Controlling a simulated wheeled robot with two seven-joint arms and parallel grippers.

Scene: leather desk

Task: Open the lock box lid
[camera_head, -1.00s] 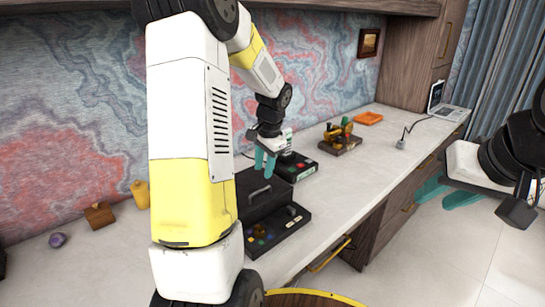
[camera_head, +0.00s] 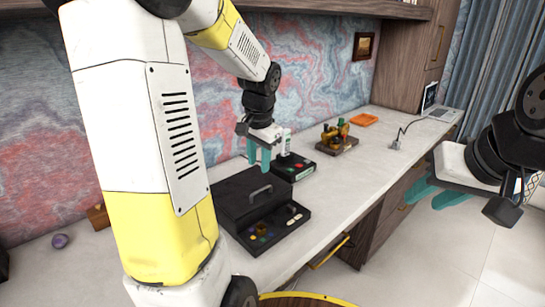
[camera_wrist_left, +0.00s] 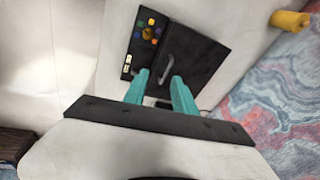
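The lock box (camera_head: 240,188) is a black box with a grey handle (camera_head: 261,193) on its closed lid. A lower front panel (camera_head: 283,233) carries coloured buttons and light keys. In the left wrist view the lid (camera_wrist_left: 195,50) and handle (camera_wrist_left: 166,70) lie just beyond the fingers. My left gripper (camera_head: 258,164) is open and empty, above and behind the handle in the head view. Its two teal fingers stand apart in the wrist view (camera_wrist_left: 160,80), not touching the handle. My right gripper (camera_head: 430,194) is open and empty, off the desk at the right.
A black device with coloured buttons (camera_head: 294,171) stands just behind the box. A yellow bottle (camera_wrist_left: 290,19) shows in the wrist view. The desk's right front is clear.

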